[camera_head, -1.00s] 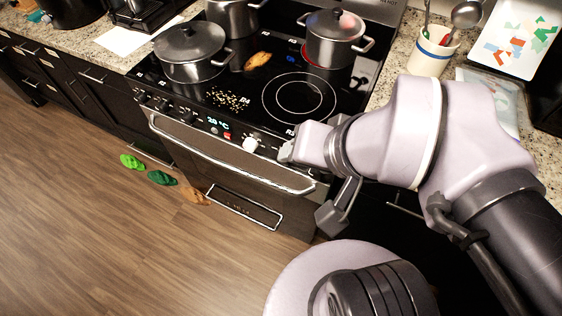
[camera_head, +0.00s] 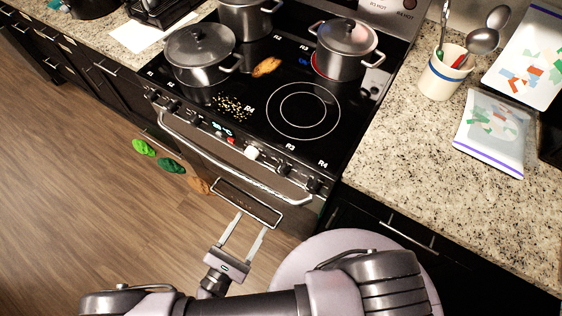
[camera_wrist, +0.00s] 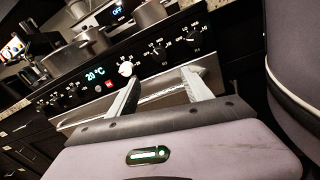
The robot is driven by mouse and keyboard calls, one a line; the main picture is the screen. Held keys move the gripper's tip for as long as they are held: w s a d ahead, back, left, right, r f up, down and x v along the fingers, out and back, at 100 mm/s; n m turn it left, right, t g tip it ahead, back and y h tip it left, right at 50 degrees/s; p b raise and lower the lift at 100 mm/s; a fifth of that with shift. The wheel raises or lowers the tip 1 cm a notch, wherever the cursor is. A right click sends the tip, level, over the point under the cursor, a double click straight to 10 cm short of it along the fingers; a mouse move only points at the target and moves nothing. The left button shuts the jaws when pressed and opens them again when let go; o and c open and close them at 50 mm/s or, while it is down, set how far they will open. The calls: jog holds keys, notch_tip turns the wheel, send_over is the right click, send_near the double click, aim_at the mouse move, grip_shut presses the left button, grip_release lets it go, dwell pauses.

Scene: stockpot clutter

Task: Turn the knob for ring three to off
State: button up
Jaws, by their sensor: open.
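The stove's front panel carries a row of knobs. A white knob (camera_head: 251,152) stands right of the display, with dark knobs (camera_head: 285,168) and (camera_head: 313,185) farther right. The wrist view shows the white knob (camera_wrist: 126,69) and two dark knobs (camera_wrist: 157,50) (camera_wrist: 193,35) beyond my fingers. Labels R3 and R4 are printed on the cooktop's front right edge; I cannot tell surely which knob each marks. The back right pot (camera_head: 345,38) sits on a red-glowing ring. My gripper (camera_head: 252,221) is open and empty, in front of the oven, apart from the knobs; it also shows in the wrist view (camera_wrist: 161,76).
The oven handle (camera_head: 225,165) juts out below the knobs. Two more pots (camera_head: 198,62) (camera_head: 245,20) stand on the cooktop. The right counter holds a utensil crock (camera_head: 438,78) and a bag (camera_head: 492,130). Green and brown objects (camera_head: 172,166) are by the oven front.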

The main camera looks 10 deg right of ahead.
aim_at(281, 174)
jog(key=b+x, duration=0.2)
jog(key=x, duration=1.5)
jog(key=shift+d, duration=0.1)
grip_shut()
